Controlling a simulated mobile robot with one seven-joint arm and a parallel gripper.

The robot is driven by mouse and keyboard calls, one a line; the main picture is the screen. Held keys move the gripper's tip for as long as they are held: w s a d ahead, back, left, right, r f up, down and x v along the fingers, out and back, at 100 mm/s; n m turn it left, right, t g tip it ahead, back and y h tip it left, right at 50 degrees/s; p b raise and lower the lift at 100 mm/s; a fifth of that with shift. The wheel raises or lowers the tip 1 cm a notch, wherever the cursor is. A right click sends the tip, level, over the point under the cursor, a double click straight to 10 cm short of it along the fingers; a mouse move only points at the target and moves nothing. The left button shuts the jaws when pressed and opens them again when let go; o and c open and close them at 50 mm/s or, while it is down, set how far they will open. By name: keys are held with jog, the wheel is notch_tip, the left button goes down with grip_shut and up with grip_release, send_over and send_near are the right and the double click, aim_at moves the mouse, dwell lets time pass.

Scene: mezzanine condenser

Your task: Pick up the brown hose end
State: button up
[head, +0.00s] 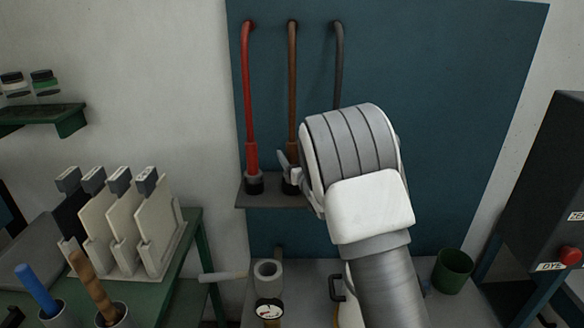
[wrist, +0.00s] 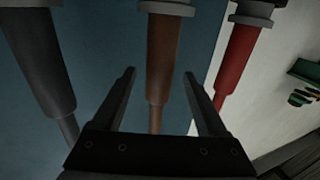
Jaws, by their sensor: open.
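The brown hose (head: 292,90) hangs down the blue panel, with its thicker brown hose end (wrist: 170,50) standing in a dark-and-grey socket on a small shelf. My gripper (head: 288,165) is at the brown hose end, just above the shelf, partly hidden by my wrist in the head view. In the wrist view my gripper (wrist: 159,73) is open, with one finger on each side of the brown hose end. A gap shows beside each finger, so it is not gripped.
A red hose (head: 249,90) stands close left of the brown one. A grey hose (head: 338,65) is to the right, its lower part behind my arm. The shelf (head: 270,203) lies below. A gauge (head: 269,310) and a green cup (head: 453,270) are lower down.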

jog(key=shift+x, duration=0.9)
grip_shut()
jog(key=shift+r, duration=0.1)
dwell(0.7)
